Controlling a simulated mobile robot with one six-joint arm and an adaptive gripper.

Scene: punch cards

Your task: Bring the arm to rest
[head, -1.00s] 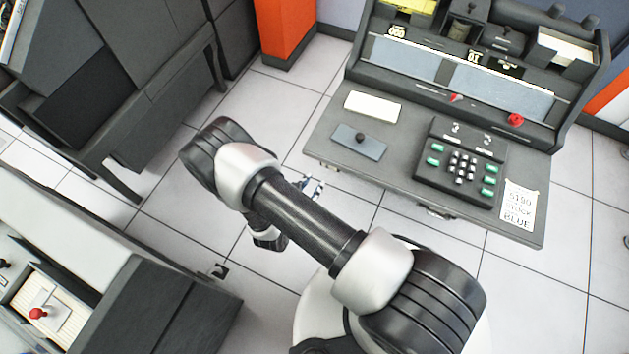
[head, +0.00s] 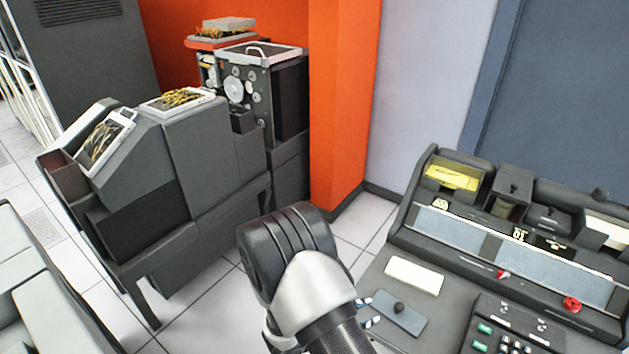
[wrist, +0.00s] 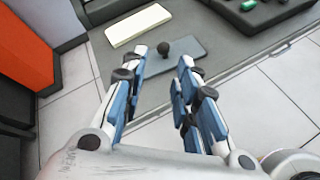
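My gripper (wrist: 162,62) is open and empty in the wrist view, its blue-padded fingers spread apart. Beyond its fingertips lies the front edge of the grey desk of the keypunch machine (wrist: 255,52). A blue-grey plate with a dark knob (wrist: 182,56) and a pale card stack (wrist: 138,25) lie on that desk, apart from the fingers. In the head view my arm (head: 305,280) rises from the bottom middle, bent at a black and silver joint. Only the gripper's fingertips (head: 368,312) peek out at the right of the arm, beside the desk edge.
The machine's desk (head: 405,335) is at the right, with a keypad (head: 510,330) and red knob (head: 571,304). A dark grey machine (head: 195,150) stands at the left, another (head: 280,100) behind it. An orange pillar (head: 343,100) stands at the back. Tiled floor (head: 355,215) lies between.

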